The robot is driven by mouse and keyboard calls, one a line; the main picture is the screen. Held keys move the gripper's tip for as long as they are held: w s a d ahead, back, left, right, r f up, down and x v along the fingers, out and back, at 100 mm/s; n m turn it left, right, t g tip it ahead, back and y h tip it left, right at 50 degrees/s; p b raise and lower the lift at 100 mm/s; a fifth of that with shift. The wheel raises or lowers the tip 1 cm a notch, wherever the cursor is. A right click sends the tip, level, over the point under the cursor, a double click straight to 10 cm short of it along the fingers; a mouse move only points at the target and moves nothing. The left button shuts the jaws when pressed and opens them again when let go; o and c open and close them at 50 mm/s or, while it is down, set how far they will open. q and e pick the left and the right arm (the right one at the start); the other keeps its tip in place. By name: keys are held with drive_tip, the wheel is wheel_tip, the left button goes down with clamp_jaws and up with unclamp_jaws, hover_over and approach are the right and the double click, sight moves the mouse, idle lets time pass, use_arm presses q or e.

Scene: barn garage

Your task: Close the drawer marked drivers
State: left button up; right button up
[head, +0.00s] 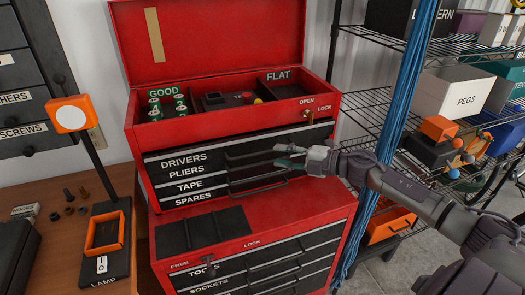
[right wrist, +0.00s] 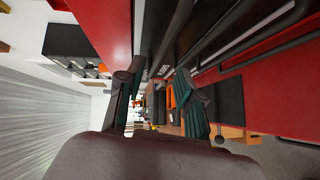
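The drawer marked DRIVERS (head: 184,160) is the top labelled black drawer of the red upper toolbox (head: 140,142). Its front lies just above the PLIERS drawer (head: 187,172). My right arm hides part of the drawer fronts at their right end, and I cannot tell how far out the DRIVERS drawer stands. My right gripper (head: 290,157) is in front of the drawers at the right, near their bar handles. In the right wrist view its two fingers (right wrist: 160,100) are apart with nothing between them, close beside the drawer fronts. My left gripper is not in view.
The toolbox lid (head: 215,40) stands open. A red lower chest (head: 300,205) sits below. A wire shelf (head: 385,95) with boxes and a blue cable bundle (head: 395,125) stand at the right. A wooden bench (head: 50,255) with a lamp (head: 72,115) is at the left.

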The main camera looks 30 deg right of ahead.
sight(265, 153)
drive_tip(key=p+x, duration=0.1)
drive_tip(key=x, duration=0.4)
drive_tip(key=shift+w+a+r+p, duration=0.15)
drive_tip(key=shift+w+p, duration=0.1)
drive_tip(key=shift+p, duration=0.15)
drive_tip(key=shift+w+a, duration=0.25)
drive_tip(key=shift+w, duration=0.05)
drive_tip(key=shift+a+f, duration=0.1)
drive_tip(key=shift+f, duration=0.1)
clamp_jaws()
